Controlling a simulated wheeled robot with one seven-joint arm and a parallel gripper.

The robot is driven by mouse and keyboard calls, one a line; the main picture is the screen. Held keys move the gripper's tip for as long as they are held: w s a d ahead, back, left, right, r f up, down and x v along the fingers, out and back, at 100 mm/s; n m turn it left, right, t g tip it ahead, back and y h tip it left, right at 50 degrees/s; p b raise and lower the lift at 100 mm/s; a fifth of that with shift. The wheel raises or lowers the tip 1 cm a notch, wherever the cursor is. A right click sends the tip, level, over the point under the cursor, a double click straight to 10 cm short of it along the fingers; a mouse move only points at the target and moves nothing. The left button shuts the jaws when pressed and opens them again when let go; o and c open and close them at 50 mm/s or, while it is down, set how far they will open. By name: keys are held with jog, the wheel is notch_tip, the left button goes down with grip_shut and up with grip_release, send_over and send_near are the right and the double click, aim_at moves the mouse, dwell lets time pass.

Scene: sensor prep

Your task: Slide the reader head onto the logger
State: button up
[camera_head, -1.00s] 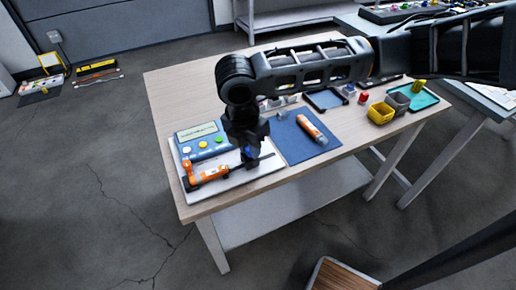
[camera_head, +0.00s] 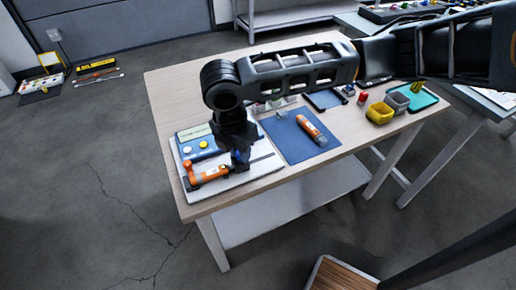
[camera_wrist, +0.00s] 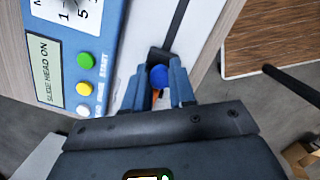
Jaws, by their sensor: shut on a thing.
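The logger (camera_head: 210,174), an orange and pale cylinder, lies in the white station base (camera_head: 264,163) at the near left of the table. The reader head (camera_wrist: 160,57) is a dark block with a blue round knob, on a dark rail in the wrist view. My gripper (camera_head: 241,162) points down over the base, right of the logger. In the wrist view my gripper (camera_wrist: 164,84) is shut on the reader head's knob. A bit of orange shows below the knob between the fingers. I cannot tell whether head and logger touch.
The blue panel (camera_wrist: 107,40) beside the rail has a screen reading "SLIDE HEAD ON" and coloured buttons. A blue mat (camera_head: 290,145) holds another orange cylinder (camera_head: 311,129).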

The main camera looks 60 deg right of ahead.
jog(key=shift+w+a+p, duration=0.35)
jog(key=shift+w+a, duration=0.05)
jog(key=shift+a, duration=0.1)
dwell(0.7)
jog(key=o, duration=0.7)
jog(key=shift+r, duration=0.1)
notch_tip(320, 180, up, 7)
jog(key=p, duration=0.6)
dwell(0.7)
